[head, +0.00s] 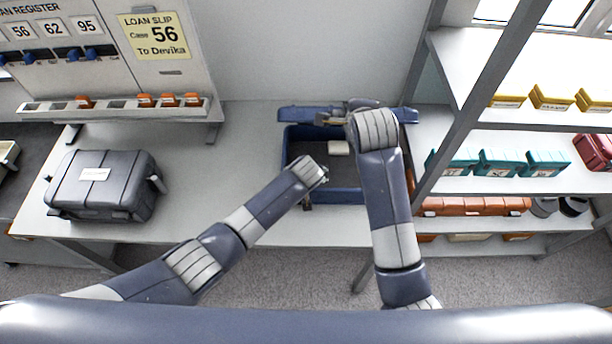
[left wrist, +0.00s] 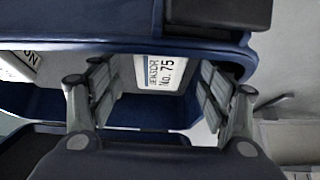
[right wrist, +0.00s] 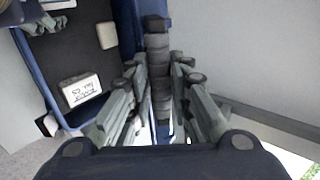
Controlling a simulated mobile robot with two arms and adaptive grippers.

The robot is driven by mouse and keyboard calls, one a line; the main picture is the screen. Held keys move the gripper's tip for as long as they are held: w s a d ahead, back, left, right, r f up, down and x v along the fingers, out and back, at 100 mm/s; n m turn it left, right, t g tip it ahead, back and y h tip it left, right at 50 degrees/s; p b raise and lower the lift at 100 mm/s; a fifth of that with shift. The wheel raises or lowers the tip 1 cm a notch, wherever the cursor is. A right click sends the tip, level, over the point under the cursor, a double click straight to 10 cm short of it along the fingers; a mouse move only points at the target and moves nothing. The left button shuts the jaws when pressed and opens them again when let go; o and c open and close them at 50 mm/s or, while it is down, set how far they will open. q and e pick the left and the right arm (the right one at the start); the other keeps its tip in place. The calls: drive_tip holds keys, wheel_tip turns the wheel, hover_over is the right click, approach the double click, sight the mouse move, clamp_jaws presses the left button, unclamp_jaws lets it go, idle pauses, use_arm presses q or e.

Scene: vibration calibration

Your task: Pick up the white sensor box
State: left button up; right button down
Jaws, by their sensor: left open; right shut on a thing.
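The white sensor box (head: 338,147) lies inside the open blue case (head: 345,195), on its dark floor. In the left wrist view, its label (left wrist: 165,73) reads "SENSOR No. 75". It also shows in the right wrist view (right wrist: 82,88). My left gripper (head: 322,177) is over the front of the case, open and empty. The box shows between its fingers (left wrist: 155,95), ahead of them and apart. My right gripper (head: 328,118) is shut at the case's back edge on the lid (head: 292,114); its fingers (right wrist: 159,75) close around a dark ribbed part.
A closed grey case (head: 100,185) stands at the table's left. A slotted rack (head: 120,105) is behind it. Shelves at the right hold teal bins (head: 500,162) and yellow bins (head: 550,97). A small pale block (right wrist: 107,35) is in the blue case. The table's middle is clear.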

use_arm(q)
drive_tip(key=shift+x, duration=1.45)
drive_tip(key=c, duration=1.2)
